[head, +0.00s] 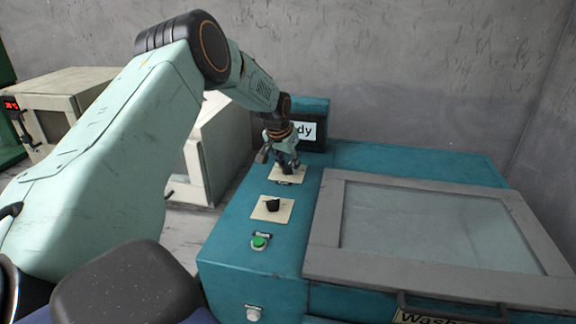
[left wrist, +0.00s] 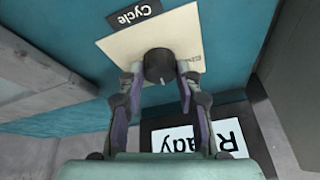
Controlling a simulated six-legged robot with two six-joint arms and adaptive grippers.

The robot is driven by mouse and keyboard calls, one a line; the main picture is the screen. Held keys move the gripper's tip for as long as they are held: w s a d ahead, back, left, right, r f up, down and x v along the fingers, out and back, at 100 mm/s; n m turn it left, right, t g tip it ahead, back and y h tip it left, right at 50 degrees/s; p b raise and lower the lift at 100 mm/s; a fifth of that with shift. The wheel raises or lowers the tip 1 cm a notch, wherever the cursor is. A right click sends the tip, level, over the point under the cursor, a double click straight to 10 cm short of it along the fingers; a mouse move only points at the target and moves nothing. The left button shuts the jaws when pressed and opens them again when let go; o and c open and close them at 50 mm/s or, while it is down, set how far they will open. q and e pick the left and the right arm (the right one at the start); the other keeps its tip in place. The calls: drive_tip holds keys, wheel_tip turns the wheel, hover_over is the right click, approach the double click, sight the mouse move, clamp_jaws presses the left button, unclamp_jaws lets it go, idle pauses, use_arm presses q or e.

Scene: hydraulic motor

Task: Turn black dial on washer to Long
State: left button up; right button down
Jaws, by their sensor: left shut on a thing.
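The teal washer (head: 238,228) stands in front of me with its grey-framed lid shut. My left gripper (head: 287,165) reaches down to the rear dial plate. In the left wrist view its fingers (left wrist: 160,78) are shut on a black dial (left wrist: 158,65), one on each side. The dial sits on a cream plate (left wrist: 125,50) beside a "Cycle" label (left wrist: 132,12). A light mark shows on the dial; the lettering on the plate is mostly hidden or unreadable. A second black dial (head: 273,205) sits on a nearer cream plate, untouched. My right gripper is out of view.
A display (head: 305,130) reading partly "dy" in the head view, "Ready" in the wrist view, stands just behind the gripper. A green button (head: 260,242) and a pale knob (head: 253,313) are nearer. Pale cabinets (head: 215,150) stand left. The lid (head: 420,225) is clear.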

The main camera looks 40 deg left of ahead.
use_arm(q)
drive_tip(key=m+h+b, duration=0.1)
drive_tip(key=m+b, duration=0.1)
drive_tip(key=m+h+b, duration=0.1)
drive_tip(key=m+b, duration=0.1)
drive_tip(key=m, duration=0.1)
drive_tip(key=shift+w+a+b, duration=0.15)
drive_tip(key=shift+b, duration=0.2)
drive_tip(key=m+h+b, duration=0.1)
drive_tip(key=m, duration=0.1)
drive_tip(key=shift+m, duration=0.4)
drive_tip(key=shift+r+m+g+h+b, duration=0.1)
drive_tip(key=shift+m+g+h+b, duration=0.3)
drive_tip(key=shift+m, duration=0.8)
drive_tip(key=o, duration=1.1)
drive_tip(key=shift+o, duration=0.2)
drive_tip(key=v, duration=1.2)
drive_tip(key=shift+a, duration=0.15)
